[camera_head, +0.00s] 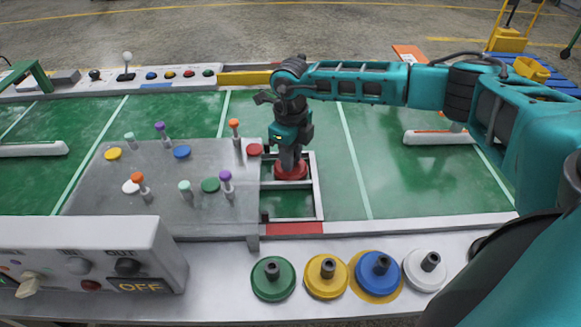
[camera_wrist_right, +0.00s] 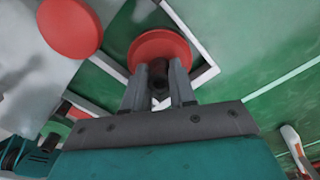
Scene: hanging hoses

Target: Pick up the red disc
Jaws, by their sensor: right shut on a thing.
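The red disc (camera_head: 291,171) is inside or just above a white rectangular frame, right of the grey panel. My right gripper (camera_head: 290,155) points down over it from above. In the right wrist view, its two fingers (camera_wrist_right: 159,88) are shut on the dark knob in the middle of the red disc (camera_wrist_right: 160,43). I cannot tell whether the disc touches the surface below. My left gripper is not in view.
The grey panel (camera_head: 85,190) carries several coloured pegs and flat spots, including a red spot (camera_head: 254,149) beside my right gripper. Green (camera_head: 273,284), yellow (camera_head: 326,280), blue (camera_head: 377,276) and white (camera_head: 426,272) knobbed discs line the front edge. A control box (camera_head: 160,250) stands front left.

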